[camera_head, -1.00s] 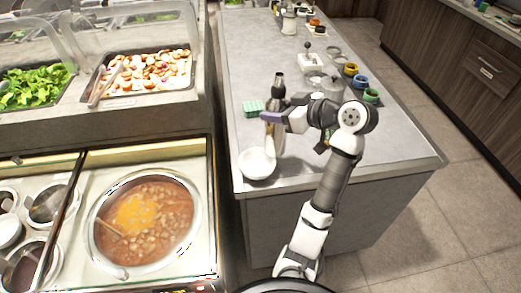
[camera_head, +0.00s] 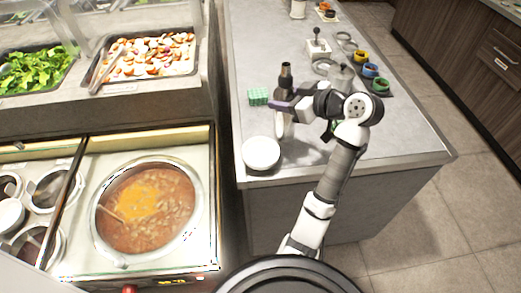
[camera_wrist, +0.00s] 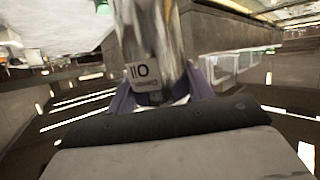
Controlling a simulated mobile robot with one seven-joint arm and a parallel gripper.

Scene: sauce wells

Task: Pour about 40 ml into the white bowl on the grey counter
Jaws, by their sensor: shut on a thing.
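The white bowl (camera_head: 261,152) stands on the grey counter (camera_head: 300,165) near its front left corner. My gripper (camera_head: 281,106) is shut on a bottle (camera_head: 280,127) with a dark top, held nearly upright just behind and right of the bowl. The wrist view shows the same bottle (camera_wrist: 148,40) as shiny metal with a white label that seems to read "OIL", between my purple fingers. The bottle's dark top points up, away from the bowl. The inside of the bowl looks plain white; whether any liquid is in it I cannot tell.
A green block (camera_head: 258,96) lies left of the bottle. A lidded metal pot (camera_head: 341,76) and yellow, blue and green cups (camera_head: 371,70) stand farther back. A soup pot (camera_head: 148,212) sits in the serving station at left, across a narrow gap.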

